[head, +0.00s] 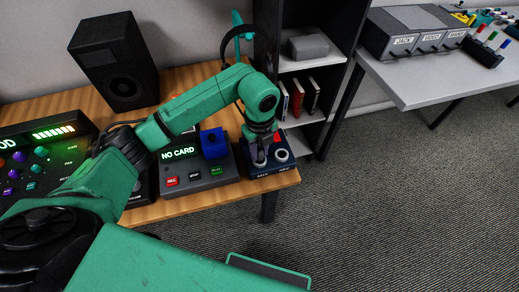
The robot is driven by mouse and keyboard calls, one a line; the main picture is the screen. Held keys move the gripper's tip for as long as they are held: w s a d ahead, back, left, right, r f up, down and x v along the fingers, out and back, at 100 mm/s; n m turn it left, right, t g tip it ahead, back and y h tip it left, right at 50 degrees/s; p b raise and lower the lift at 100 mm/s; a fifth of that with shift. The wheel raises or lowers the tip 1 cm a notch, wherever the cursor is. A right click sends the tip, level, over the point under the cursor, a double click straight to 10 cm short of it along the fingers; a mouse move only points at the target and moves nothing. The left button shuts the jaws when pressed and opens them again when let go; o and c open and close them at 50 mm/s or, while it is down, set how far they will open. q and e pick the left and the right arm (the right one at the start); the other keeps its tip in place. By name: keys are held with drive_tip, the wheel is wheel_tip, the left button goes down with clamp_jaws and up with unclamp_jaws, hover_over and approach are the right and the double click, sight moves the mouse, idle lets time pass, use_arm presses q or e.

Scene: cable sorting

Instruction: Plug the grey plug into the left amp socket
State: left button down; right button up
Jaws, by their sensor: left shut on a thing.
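The amp (287,167) is a dark blue box with two round pale sockets on top, at the right end of the wooden desk. My left gripper (261,157) points down at the left amp socket (260,163). It is shut on what appears to be the grey plug, which is mostly hidden by the fingers. I cannot tell whether the plug is inside the socket or just above it. The right amp socket (282,155) looks empty. My right gripper is not in view.
A recorder reading NO CARD (208,185) with a blue block (213,143) stands left of the amp. A mixer (45,158) and a black speaker (113,62) are farther left. A shelf (310,67) stands behind. A grey table (435,82) with labelled boxes is at right.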

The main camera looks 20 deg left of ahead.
use_arm(q)
drive_tip(key=shift+f, duration=0.1)
idle(0.3)
drive_tip(key=shift+f, duration=0.2)
drive_tip(key=shift+c, duration=0.5)
unclamp_jaws()
wheel_tip(320, 180, up, 7)
drive_tip(key=p, duration=0.5)
drive_tip(key=shift+r, duration=0.1)
